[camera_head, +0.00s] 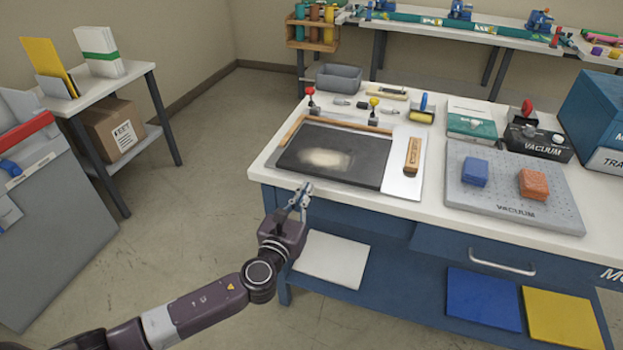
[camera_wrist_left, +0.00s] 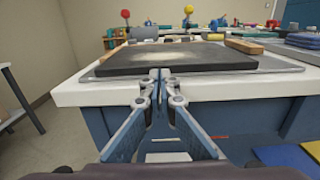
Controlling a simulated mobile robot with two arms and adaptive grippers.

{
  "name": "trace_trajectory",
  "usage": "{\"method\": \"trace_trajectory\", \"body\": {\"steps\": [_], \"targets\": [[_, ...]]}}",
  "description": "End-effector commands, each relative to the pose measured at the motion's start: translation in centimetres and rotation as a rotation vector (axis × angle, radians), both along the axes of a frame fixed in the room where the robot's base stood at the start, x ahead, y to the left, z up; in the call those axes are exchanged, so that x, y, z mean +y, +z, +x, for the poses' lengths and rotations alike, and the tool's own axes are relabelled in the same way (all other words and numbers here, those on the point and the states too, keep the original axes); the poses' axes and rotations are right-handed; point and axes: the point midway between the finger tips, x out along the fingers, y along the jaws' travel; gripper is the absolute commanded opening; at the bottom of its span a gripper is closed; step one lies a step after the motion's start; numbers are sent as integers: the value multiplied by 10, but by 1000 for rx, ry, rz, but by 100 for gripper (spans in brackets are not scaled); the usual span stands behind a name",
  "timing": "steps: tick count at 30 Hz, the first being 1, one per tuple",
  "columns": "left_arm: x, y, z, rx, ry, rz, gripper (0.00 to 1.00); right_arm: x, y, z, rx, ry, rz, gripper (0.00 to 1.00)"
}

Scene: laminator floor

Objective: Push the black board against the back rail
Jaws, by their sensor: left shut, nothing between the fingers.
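The black board (camera_head: 365,161) lies flat on a light grey metal plate (camera_head: 403,187) on the workbench, with a pale dusty patch on its top. The wooden back rail (camera_head: 347,123) runs along the board's far side; from here I cannot tell whether they touch. In the left wrist view the board (camera_wrist_left: 120,67) shows its dark front edge just beyond the fingertips. My left gripper (camera_head: 303,190) is shut and empty at the bench's front edge, in front of the board; it also shows in the left wrist view (camera_wrist_left: 160,75). I cannot tell whether the fingertips touch the board.
A wooden block (camera_head: 412,155) stands right of the board. Toggle clamps with red (camera_head: 310,91) and yellow knobs stand behind the rail. A grey vacuum plate (camera_head: 510,208) with blue and orange blocks is farther right. A grey bin (camera_head: 338,77) sits at the back.

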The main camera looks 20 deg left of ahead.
Motion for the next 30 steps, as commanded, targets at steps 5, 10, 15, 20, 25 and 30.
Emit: {"method": "trace_trajectory", "body": {"steps": [5,10,15,20,25,30], "targets": [[-1,1,30,0,0,-2,0,2,3,0,-1,2,2,40],[-2,-1,43,1,0,-1,0,6,3,0,0,1,7,40],[-2,-1,47,1,-1,-2,0,12,3,0,-1,-1,14,40],[-2,-1,46,2,-1,-2,0,12,3,1,-2,-2,14,40],[-2,-1,55,0,0,-3,0,10,0,1,-3,-1,12,40],[-3,-2,84,0,1,-4,0,7,-7,1,-3,-1,9,40]]}}
